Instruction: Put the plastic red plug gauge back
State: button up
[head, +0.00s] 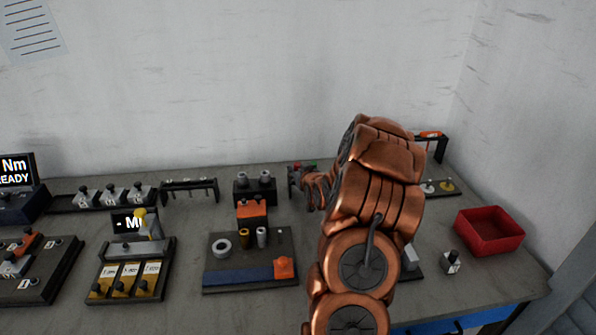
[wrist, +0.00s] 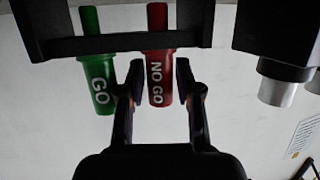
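The red plug gauge marked NO GO (wrist: 160,88) sits in a black rack (wrist: 120,45), with its thin end passing through the rack's bar. A green gauge marked GO (wrist: 100,85) sits beside it in the same rack. My gripper (wrist: 159,82) is open, with one finger on each side of the red gauge. Narrow gaps seem to show between the fingers and the gauge. In the head view, small green (head: 297,165) and red (head: 312,164) tips show behind my arm, which hides most of the rack and my gripper.
A black block with two grey cylinders (head: 254,182) stands close to the left of the rack and also shows in the wrist view (wrist: 278,90). A fixture board (head: 250,262) lies in front. A red bin (head: 489,231) stands at the right. My arm covers the table's middle right.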

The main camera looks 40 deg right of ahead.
aim_at(299, 168)
jog(key=shift+r, duration=0.1)
jog(key=shift+s+r+p, duration=0.1)
jog(key=shift+r+p, duration=0.55)
jog(key=b+v, duration=0.1)
jog(key=v, duration=0.1)
jog(key=shift+s+a, duration=0.2)
jog(key=shift+s, duration=0.2)
jog(key=b+v, duration=0.2)
jog(key=v, duration=0.7)
jog(key=shift+b, duration=0.35)
jog(key=shift+w, duration=0.1)
